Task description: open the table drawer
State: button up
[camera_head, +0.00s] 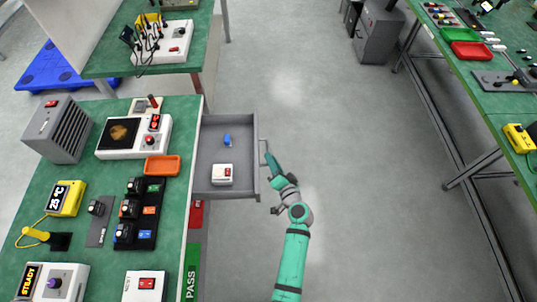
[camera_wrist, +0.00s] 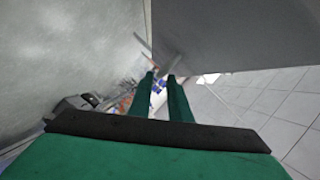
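The grey table drawer (camera_head: 206,152) stands well out from the side of the green table at left. A blue item (camera_head: 227,140) and a white box with a red switch (camera_head: 222,175) lie inside it. My gripper (camera_head: 268,152) is at the outer side of the drawer front, at its handle (camera_head: 262,146). In the wrist view the green fingers of my gripper (camera_wrist: 161,76) are close together with a narrow gap. The thin handle bar (camera_wrist: 143,44) runs to the fingertips, beside the grey drawer front (camera_wrist: 230,35). The fingers appear shut on the handle; the contact is small and partly hidden.
The green table (camera_head: 186,120) carries several devices and an orange tray (camera_head: 163,166). Another green bench (camera_head: 500,65) stands at right, with a grey cabinet (camera_head: 379,33) at the back. The grey floor (camera_head: 350,160) between the tables is clear.

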jog(key=v, duration=0.6)
jog(key=shift+s, duration=0.1)
dwell(0.4)
jog(key=s+f+n+g+h, duration=0.1)
jog(key=s+h, duration=0.1)
jog(key=s, duration=0.7)
jog(key=s+f+n+h, duration=0.1)
jog(key=s+f+h, duration=0.15)
jog(key=s, duration=0.65)
jog(key=s+a+r+n+t, duration=0.1)
jog(key=s+a+r+n, duration=0.1)
jog(key=s+r, duration=0.6)
jog(key=s+a+r+n, duration=0.3)
jog(key=s+r, duration=0.5)
jog(key=r, duration=0.2)
jog(key=shift+n+t+h, duration=0.3)
jog(key=shift+t+h, duration=0.1)
jog(key=shift+h, duration=0.05)
jog(key=shift+a, duration=0.1)
